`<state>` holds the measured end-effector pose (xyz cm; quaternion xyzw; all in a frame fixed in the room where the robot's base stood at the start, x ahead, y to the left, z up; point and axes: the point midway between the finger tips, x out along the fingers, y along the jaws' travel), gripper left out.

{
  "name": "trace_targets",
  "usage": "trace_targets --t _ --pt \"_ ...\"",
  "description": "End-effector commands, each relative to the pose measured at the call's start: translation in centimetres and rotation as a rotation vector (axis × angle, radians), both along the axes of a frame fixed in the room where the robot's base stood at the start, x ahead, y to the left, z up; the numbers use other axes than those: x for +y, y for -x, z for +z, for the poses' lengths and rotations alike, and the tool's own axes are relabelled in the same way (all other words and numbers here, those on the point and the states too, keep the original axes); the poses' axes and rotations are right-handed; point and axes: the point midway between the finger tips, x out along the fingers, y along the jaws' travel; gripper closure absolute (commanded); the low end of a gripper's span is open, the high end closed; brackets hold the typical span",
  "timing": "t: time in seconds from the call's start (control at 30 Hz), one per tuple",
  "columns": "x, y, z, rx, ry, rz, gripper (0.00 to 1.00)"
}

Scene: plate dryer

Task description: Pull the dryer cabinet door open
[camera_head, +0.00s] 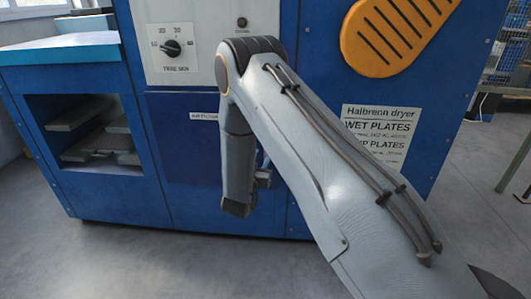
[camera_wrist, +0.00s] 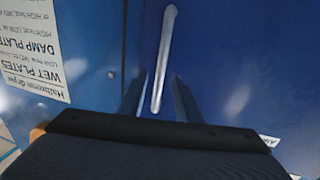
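The dryer cabinet door (camera_head: 180,155) is a dark blue panel low on the blue dryer (camera_head: 430,170), and it looks shut. In the wrist view the door (camera_wrist: 240,60) fills the right side, with a seam to its left. A silver bar handle (camera_wrist: 166,50) stands on the door near that seam. My gripper (camera_wrist: 159,95) is open, with one finger on each side of the handle's lower end in the picture. Gaps show between the handle and both fingers. In the head view my arm hides the handle and most of the gripper.
A control panel with a dial (camera_head: 171,47) sits above the door. An open bay (camera_head: 95,130) with grey plates is at the left. An instruction label (camera_head: 380,130) and an orange vent (camera_head: 395,30) are at the right. The floor (camera_head: 130,255) in front is clear.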

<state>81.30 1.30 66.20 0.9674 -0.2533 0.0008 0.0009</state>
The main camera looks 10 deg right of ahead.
Motion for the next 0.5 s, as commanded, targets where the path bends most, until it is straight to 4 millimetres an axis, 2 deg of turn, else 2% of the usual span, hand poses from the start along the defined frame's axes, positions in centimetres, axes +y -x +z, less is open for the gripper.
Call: trace_targets --t 0.2,0.5 --pt "-1.6 -2.8 -0.1 0.0 -0.001 0.0 0.69" --pt "-2.2 -4.0 -0.1 0.003 -0.001 0.001 0.69"
